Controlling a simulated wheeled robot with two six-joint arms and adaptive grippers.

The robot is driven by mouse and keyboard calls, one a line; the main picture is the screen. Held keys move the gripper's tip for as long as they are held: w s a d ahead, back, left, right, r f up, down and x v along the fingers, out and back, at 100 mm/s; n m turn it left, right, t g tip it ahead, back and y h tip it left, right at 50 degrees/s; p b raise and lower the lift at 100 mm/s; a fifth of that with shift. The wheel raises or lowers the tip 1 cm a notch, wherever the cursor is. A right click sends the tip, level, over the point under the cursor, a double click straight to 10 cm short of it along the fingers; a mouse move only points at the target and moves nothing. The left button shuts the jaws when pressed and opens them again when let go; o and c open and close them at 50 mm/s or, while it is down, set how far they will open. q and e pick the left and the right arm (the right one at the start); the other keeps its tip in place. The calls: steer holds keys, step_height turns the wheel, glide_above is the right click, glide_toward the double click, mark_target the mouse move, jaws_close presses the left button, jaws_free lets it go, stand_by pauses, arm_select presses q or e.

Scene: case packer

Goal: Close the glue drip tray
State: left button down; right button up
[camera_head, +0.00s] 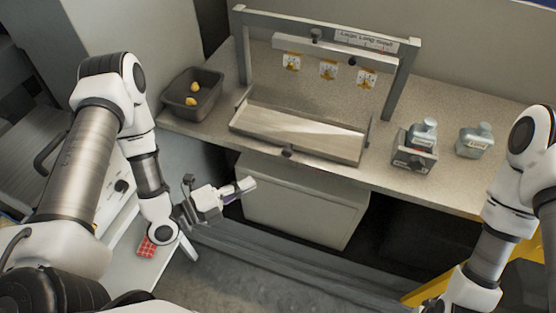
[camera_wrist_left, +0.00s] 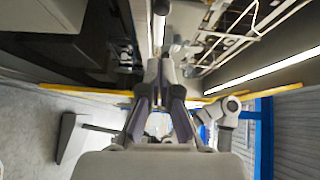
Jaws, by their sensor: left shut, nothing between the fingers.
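The glue drip tray (camera_head: 300,132) is a long, shallow metal tray on the speckled counter. It lies under and in front of a grey metal frame (camera_head: 320,40), its front wall near the counter's front edge. A small dark knob (camera_head: 287,151) sits at the middle of that front wall. My left gripper (camera_head: 248,186) is shut and empty, in front of and below the counter edge, apart from the tray and left of the knob. Its closed fingers also show in the left wrist view (camera_wrist_left: 160,68). My right arm shows at the right, but its gripper is out of view.
A dark bin (camera_head: 192,92) with yellow pieces stands left on the counter. A bottle in a metal holder (camera_head: 413,158) and another bottle (camera_head: 475,140) stand right. Small yellow-and-white tags (camera_head: 328,70) hang under the frame. A pale cabinet (camera_head: 300,205) is below the counter.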

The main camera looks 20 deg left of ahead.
mark_target(291, 156)
arm_select(q)
steer(key=p+x, duration=0.1)
steer(key=x, duration=0.2)
steer(key=w+a+p+x, duration=0.1)
steer(key=x, duration=0.3)
steer(key=p+x, duration=0.1)
steer(key=x, duration=0.3)
steer(key=shift+w+a, duration=0.15)
steer(key=shift+a, duration=0.15)
arm_select(e)
steer(key=r, duration=0.3)
steer(key=shift+d, duration=0.35)
